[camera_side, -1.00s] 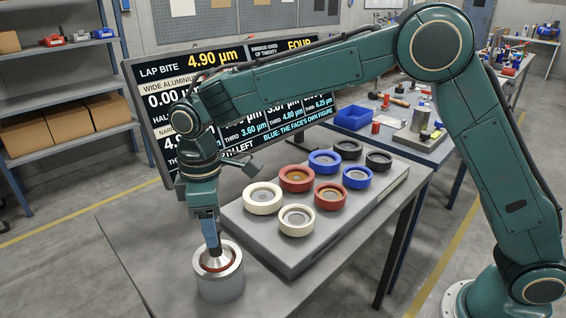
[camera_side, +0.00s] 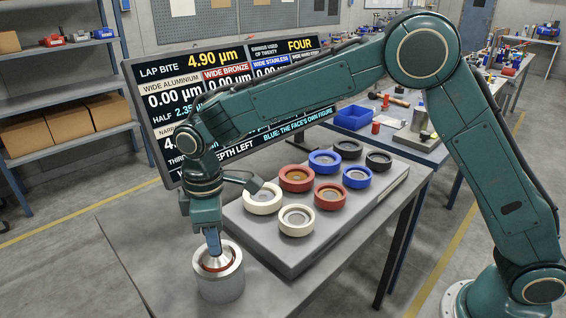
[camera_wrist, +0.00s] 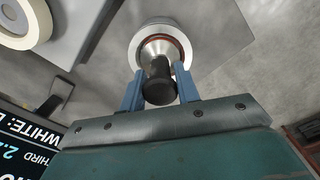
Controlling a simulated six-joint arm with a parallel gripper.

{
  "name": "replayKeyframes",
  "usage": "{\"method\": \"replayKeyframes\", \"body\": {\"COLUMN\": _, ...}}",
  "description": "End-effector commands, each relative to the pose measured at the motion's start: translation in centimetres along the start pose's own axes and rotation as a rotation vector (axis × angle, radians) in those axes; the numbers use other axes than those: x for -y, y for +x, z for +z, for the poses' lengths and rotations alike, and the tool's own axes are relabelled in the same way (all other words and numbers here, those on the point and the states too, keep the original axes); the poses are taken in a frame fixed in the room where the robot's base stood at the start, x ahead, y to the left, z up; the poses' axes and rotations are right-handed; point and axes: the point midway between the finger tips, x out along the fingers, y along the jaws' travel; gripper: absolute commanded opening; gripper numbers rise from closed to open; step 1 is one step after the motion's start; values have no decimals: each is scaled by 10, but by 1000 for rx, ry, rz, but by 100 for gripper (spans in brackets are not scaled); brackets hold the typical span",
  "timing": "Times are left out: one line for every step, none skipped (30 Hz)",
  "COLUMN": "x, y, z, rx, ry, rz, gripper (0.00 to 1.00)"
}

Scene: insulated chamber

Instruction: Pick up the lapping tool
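The lapping tool has a silver cone-shaped body and a dark round handle (camera_wrist: 159,85). It stands in a silver cylindrical holder (camera_side: 220,287) at the table's front left, with a reddish-brown ring (camera_side: 222,266) around its base. My gripper (camera_side: 213,245) points down over the tool. In the wrist view my gripper (camera_wrist: 160,78) has its two blue fingers apart, one on each side of the handle. Narrow gaps seem to show beside the handle; any contact is hard to make out. In the side view the fingers hide most of the handle.
Right of the holder, a grey slab (camera_side: 290,262) carries white, red, blue and black rings in two rows. A display screen (camera_side: 165,100) stands behind my gripper. A rear bench holds a blue bin (camera_side: 353,117). Bare tabletop (camera_side: 135,232) lies left of the holder.

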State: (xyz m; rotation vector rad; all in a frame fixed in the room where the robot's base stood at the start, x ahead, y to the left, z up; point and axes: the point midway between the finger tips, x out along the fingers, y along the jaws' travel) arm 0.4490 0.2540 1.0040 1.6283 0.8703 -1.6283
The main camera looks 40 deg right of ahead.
Motion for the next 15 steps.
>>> {"method": "replayKeyframes", "body": {"x": 0, "y": 0, "z": 0, "rx": 0, "ry": 0, "rz": 0, "gripper": 16}}
{"method": "replayKeyframes", "body": {"x": 0, "y": 0, "z": 0, "rx": 0, "ry": 0, "rz": 0, "gripper": 10}}
{"method": "replayKeyframes", "body": {"x": 0, "y": 0, "z": 0, "rx": 0, "ry": 0, "rz": 0, "gripper": 3}}
{"method": "replayKeyframes", "body": {"x": 0, "y": -1, "z": 0, "rx": -1, "ry": 0, "rz": 1, "gripper": 3}}
{"method": "replayKeyframes", "body": {"x": 0, "y": -1, "z": 0, "rx": -1, "ry": 0, "rz": 1, "gripper": 3}}
{"method": "replayKeyframes", "body": {"x": 0, "y": -1, "z": 0, "rx": -1, "ry": 0, "rz": 1, "gripper": 3}}
{"method": "replayKeyframes", "body": {"x": 0, "y": -1, "z": 0, "rx": -1, "ry": 0, "rz": 1, "gripper": 3}}
{"method": "replayKeyframes", "body": {"x": 0, "y": -1, "z": 0, "rx": -1, "ry": 0, "rz": 1, "gripper": 3}}
{"method": "replayKeyframes", "body": {"x": 0, "y": -1, "z": 0, "rx": -1, "ry": 0, "rz": 1, "gripper": 3}}
{"method": "replayKeyframes", "body": {"x": 0, "y": -1, "z": 0, "rx": -1, "ry": 0, "rz": 1, "gripper": 3}}
{"method": "replayKeyframes", "body": {"x": 0, "y": -1, "z": 0, "rx": -1, "ry": 0, "rz": 1, "gripper": 3}}
{"method": "replayKeyframes", "body": {"x": 0, "y": -2, "z": 0, "rx": -2, "ry": 0, "rz": 1, "gripper": 3}}
{"method": "replayKeyframes", "body": {"x": 0, "y": -2, "z": 0, "rx": -2, "ry": 0, "rz": 1, "gripper": 3}}
{"method": "replayKeyframes", "body": {"x": 0, "y": -4, "z": 0, "rx": -2, "ry": 0, "rz": 1, "gripper": 3}}
{"method": "replayKeyframes", "body": {"x": 0, "y": -5, "z": -1, "rx": -3, "ry": 0, "rz": 1, "gripper": 3}}
